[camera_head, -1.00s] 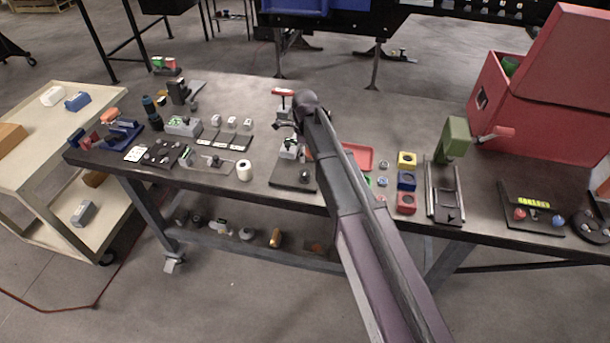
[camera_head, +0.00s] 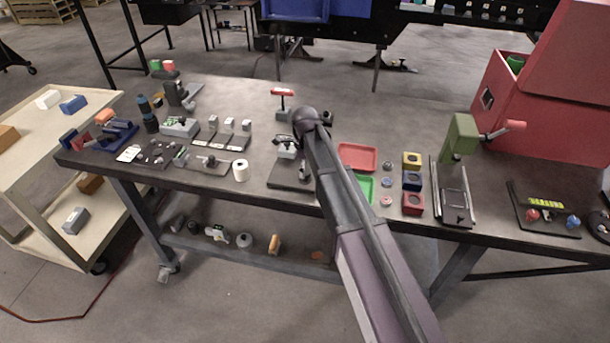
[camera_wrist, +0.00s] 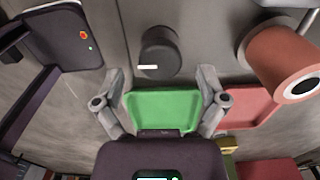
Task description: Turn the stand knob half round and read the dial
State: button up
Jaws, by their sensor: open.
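In the wrist view, a dark round knob (camera_wrist: 160,52) with a short white mark on its near edge stands on a grey surface. My gripper (camera_wrist: 161,74) is open and empty. Its two grey fingers are spread to the left and right, and the knob shows just beyond the gap between their tips, with no contact seen. In the head view, a small stand with a pale block (camera_head: 287,148) and a dark base plate (camera_head: 288,178) is beside my wrist, which covers part of it. The gripper fingers are hard to make out there. I cannot make out a dial face.
A red T-handle (camera_head: 283,92) stands behind my wrist; its red cylinder (camera_wrist: 285,60) looms at the right in the wrist view. A green tray (camera_wrist: 163,108) and a red tray (camera_wrist: 245,112) lie close by. A green press (camera_head: 461,135) stands farther right.

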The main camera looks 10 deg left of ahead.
jog(key=shift+f+b, duration=0.45)
jog(key=shift+f, duration=0.25)
jog(key=c, duration=1.2)
